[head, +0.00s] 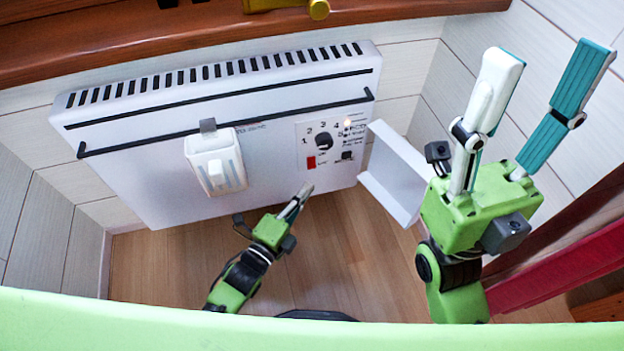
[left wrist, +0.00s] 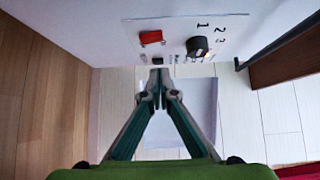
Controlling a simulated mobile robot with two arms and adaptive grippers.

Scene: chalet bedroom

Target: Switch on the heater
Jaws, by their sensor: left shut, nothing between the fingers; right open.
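The heater (head: 230,125) is a white wall panel with dark slots along its top. Its control plate (head: 300,140) carries a black dial (head: 323,141), a red switch (head: 311,162) and a small dark button (head: 346,155). A small light (head: 348,122) glows on the plate. In the left wrist view the red switch (left wrist: 151,37) and dial (left wrist: 197,46) lie beyond the fingertips. My left gripper (head: 304,190) is shut and empty, just below the red switch; contact cannot be told. It also shows in the left wrist view (left wrist: 158,78). My right gripper (head: 545,65) is open, empty, pointing up at right.
A white flap (head: 395,172) stands open to the right of the control plate. A white container (head: 215,165) hangs from the black rail (head: 270,115) across the heater. A wooden ledge (head: 180,40) runs above. The wooden floor (head: 160,265) is clear at left.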

